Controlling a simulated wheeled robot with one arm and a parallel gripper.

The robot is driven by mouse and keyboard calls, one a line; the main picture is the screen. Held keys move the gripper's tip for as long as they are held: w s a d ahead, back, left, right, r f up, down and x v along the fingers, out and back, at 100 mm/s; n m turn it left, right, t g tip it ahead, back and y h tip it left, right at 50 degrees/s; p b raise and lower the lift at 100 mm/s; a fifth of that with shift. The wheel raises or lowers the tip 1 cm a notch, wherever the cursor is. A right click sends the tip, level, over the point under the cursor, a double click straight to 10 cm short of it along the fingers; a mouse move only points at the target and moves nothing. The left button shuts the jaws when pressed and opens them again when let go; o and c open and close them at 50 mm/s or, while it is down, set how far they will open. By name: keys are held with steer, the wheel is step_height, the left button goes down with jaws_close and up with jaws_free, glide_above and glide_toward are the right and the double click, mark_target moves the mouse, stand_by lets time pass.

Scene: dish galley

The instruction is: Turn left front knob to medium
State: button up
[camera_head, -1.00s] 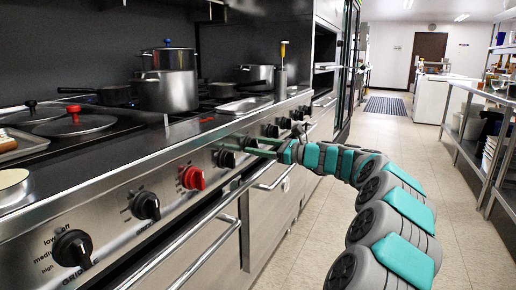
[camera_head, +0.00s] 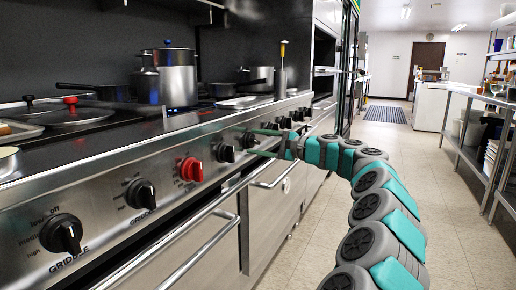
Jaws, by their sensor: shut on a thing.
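My gripper (camera_head: 258,142) is at the stove's front panel, with one green finger above and one below a black knob (camera_head: 250,140). It is shut on this knob, which is partly hidden by the fingers. To its left are another black knob (camera_head: 225,153), a red knob (camera_head: 191,169) and two black knobs marked griddle, one farther along (camera_head: 140,194) and one nearest me (camera_head: 62,234). The nearest one has low, off and high marks. I cannot read the held knob's setting, nor tell from labels which knob is the left front one.
A steel pot (camera_head: 176,78) and a smaller pot (camera_head: 258,77) stand on the stove top. The aisle floor (camera_head: 320,230) is clear; steel shelving (camera_head: 475,120) lines the right.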

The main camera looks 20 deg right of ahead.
steer(key=shift+n+b, duration=0.3)
steer(key=shift+n, duration=0.3)
steer(key=shift+a, duration=0.1)
steer(key=o, duration=1.4)
steer(key=shift+c, duration=0.2)
steer(key=v, duration=0.8)
